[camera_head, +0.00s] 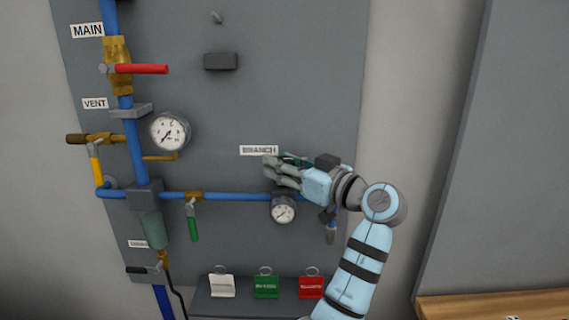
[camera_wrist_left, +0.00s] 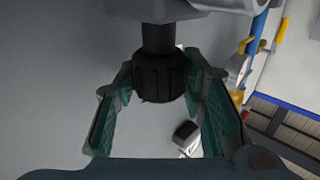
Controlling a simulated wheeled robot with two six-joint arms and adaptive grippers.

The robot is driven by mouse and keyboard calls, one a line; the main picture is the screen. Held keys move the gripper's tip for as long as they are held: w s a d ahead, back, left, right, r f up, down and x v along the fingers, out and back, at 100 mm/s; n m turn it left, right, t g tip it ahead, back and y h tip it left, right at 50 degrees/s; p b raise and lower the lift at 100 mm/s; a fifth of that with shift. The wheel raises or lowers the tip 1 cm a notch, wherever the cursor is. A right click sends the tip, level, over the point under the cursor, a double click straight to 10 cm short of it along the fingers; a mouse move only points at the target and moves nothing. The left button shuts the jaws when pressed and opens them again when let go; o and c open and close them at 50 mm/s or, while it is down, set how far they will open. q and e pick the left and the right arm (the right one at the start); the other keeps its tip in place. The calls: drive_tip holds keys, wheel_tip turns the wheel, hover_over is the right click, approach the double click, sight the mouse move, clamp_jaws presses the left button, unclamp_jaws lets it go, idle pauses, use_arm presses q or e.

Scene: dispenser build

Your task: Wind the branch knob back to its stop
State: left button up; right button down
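The branch knob (camera_wrist_left: 160,77) is black and ribbed, on a short dark stem, in the left wrist view. The two teal fingers of my left gripper (camera_wrist_left: 160,80) stand on either side of it, spread wide. Narrow gaps seem to show beside the knob; contact at the fingertips is hard to judge. In the head view my left gripper (camera_head: 282,173) is at the blue branch pipe (camera_head: 235,196), just below the BRANCH label (camera_head: 259,150). The knob is hidden there behind the gripper. A small round gauge (camera_head: 284,210) hangs below. My right gripper is out of view.
A larger gauge (camera_head: 169,132), a red lever (camera_head: 140,69) and a green-handled valve (camera_head: 194,222) are to the left on the grey panel (camera_head: 300,80). White, green and red tags (camera_head: 266,286) stand below. A wooden surface (camera_head: 490,305) is at lower right.

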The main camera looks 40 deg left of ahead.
sight(283, 159)
use_arm(q)
drive_tip(key=shift+o, duration=1.2)
drive_tip(key=shift+a, duration=0.15)
drive_tip(key=shift+r, duration=0.25)
wheel_tip(283, 159, up, 10)
drive_tip(key=shift+f, duration=0.2)
